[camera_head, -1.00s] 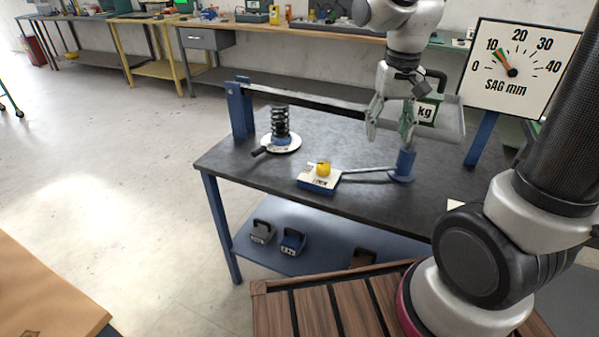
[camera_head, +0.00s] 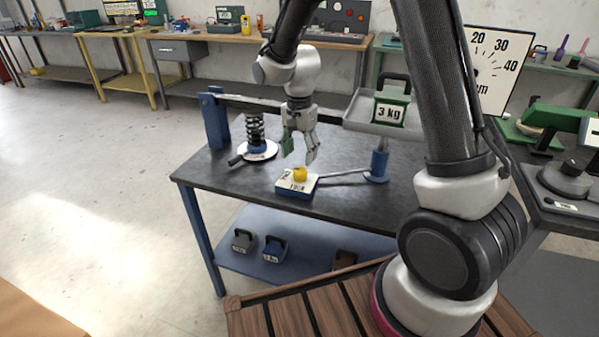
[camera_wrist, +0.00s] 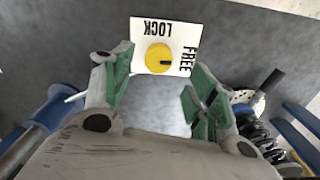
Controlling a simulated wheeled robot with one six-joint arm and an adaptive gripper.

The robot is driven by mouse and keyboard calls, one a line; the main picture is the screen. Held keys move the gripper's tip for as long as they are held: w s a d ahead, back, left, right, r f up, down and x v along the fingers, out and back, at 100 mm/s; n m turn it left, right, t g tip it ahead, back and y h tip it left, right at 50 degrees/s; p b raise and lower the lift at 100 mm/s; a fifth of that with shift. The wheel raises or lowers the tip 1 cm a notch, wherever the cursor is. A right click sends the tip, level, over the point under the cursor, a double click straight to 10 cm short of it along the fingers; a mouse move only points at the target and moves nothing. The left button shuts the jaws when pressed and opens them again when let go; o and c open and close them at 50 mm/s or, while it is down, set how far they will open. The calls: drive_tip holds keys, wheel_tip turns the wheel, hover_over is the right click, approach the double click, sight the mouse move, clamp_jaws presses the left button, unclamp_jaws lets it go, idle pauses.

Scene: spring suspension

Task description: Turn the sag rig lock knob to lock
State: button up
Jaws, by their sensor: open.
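The yellow lock knob (camera_head: 300,174) sits on a small blue block with a white top plate (camera_head: 290,185) on the dark bench. In the wrist view the knob (camera_wrist: 158,55) is round with a short black mark pointing toward the word FREE on the white plate (camera_wrist: 142,30). The word LOCK is along another edge of the plate. My gripper (camera_head: 299,152) is open above the knob, fingers pointing down. In the wrist view the knob lies ahead between my green-padded fingers (camera_wrist: 158,75), and nothing is held.
A black coil spring (camera_head: 255,132) stands on a round white base left of my gripper. A green 3 kg weight (camera_head: 390,108) rests on a raised tray at the right. A thin rod runs from the block to a blue post (camera_head: 379,163). The dial (camera_head: 492,68) is partly hidden by my arm.

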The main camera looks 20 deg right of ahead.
sight(300, 170)
wheel_tip(300, 170, down, 7)
drive_tip(key=shift+f, duration=0.15)
drive_tip(key=c, duration=1)
